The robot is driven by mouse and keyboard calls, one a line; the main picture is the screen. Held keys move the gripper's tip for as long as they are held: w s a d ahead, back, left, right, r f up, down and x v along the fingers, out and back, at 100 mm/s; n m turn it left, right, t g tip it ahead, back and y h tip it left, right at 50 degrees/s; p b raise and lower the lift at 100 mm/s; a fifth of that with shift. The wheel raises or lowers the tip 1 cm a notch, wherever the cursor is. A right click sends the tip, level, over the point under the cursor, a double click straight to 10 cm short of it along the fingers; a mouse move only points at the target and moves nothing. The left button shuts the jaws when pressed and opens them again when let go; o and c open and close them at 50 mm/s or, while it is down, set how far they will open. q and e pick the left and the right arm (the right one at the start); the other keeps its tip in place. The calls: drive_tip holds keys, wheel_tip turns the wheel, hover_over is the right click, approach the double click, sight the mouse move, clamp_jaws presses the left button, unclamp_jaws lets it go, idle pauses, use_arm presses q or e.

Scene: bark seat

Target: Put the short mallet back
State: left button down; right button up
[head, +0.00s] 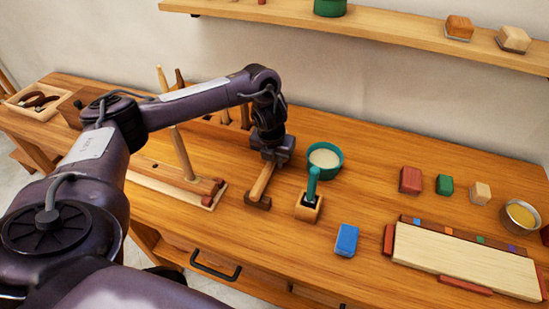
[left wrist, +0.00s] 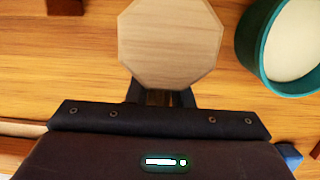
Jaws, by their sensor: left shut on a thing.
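My left gripper (head: 272,152) is shut on a short mallet. In the head view the mallet's wooden handle (head: 262,181) runs down from the jaws to a dark crosswise head (head: 258,203) at its lower end, close over the bench; I cannot tell whether it touches. In the left wrist view a pale octagonal wooden end (left wrist: 171,42) sits in front of the jaws. My right gripper is out of view.
A teal bowl (head: 338,150) stands just right of the gripper. A wooden block with a teal-handled tool (head: 308,212) is close to the mallet head. A blue block (head: 347,240) lies farther right. Several handles (head: 245,117) stand behind my arm.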

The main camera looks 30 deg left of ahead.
use_arm(q)
drive_tip(key=shift+r, duration=0.1)
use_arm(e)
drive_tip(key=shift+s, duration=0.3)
use_arm(q)
drive_tip(key=shift+f, duration=0.25)
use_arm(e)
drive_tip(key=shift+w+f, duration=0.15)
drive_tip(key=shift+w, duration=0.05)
use_arm(q)
drive_tip(key=c, duration=1.2)
unclamp_jaws()
drive_tip(key=shift+r, duration=0.25)
drive_tip(key=r+p, duration=0.1)
drive_tip(key=r, duration=0.2)
drive_tip(key=s+r+p, duration=0.1)
drive_tip(key=r, duration=0.3)
drive_tip(key=shift+s+d+r, duration=0.15)
drive_tip(key=shift+s, duration=0.05)
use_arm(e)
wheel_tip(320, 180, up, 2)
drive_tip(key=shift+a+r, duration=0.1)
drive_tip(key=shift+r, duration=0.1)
